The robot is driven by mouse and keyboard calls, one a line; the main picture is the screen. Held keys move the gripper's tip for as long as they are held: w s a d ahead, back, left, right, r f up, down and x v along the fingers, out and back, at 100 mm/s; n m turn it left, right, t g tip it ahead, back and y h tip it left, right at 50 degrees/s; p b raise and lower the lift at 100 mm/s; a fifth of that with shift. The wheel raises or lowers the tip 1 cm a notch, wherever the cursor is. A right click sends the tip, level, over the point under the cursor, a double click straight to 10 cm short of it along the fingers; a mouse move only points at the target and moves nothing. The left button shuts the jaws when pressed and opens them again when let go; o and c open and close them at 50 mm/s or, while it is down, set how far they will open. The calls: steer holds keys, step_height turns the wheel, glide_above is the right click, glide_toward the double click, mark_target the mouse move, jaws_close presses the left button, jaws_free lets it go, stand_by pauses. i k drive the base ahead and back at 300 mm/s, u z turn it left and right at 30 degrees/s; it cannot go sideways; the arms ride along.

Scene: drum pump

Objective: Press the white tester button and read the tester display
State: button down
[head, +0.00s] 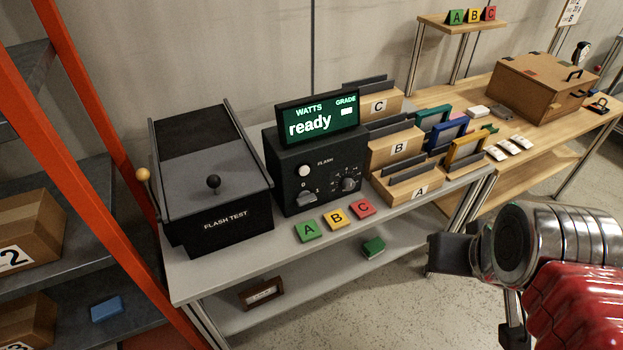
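The tester display (318,118) on top is lit and reads "WATTS", "GRADE" and "ready", with a small white block under GRADE. My gripper (481,294) is at the lower right, in front of the table and well away from the button. Its two dark fingers are apart and I see nothing between them.
A black FLASH TEST box (225,220) with knobs stands left of the tester. Green, yellow and red A, B, C tiles (335,218) lie before it. Wooden A, B, C racks (410,185) stand to its right. An orange shelf post (95,120) is at left.

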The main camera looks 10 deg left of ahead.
mark_target(304, 170)
steer(key=z, duration=0.05)
steer(key=k, duration=0.2)
steer(key=u, duration=0.7)
steer(key=i, duration=1)
steer(key=u, duration=0.05)
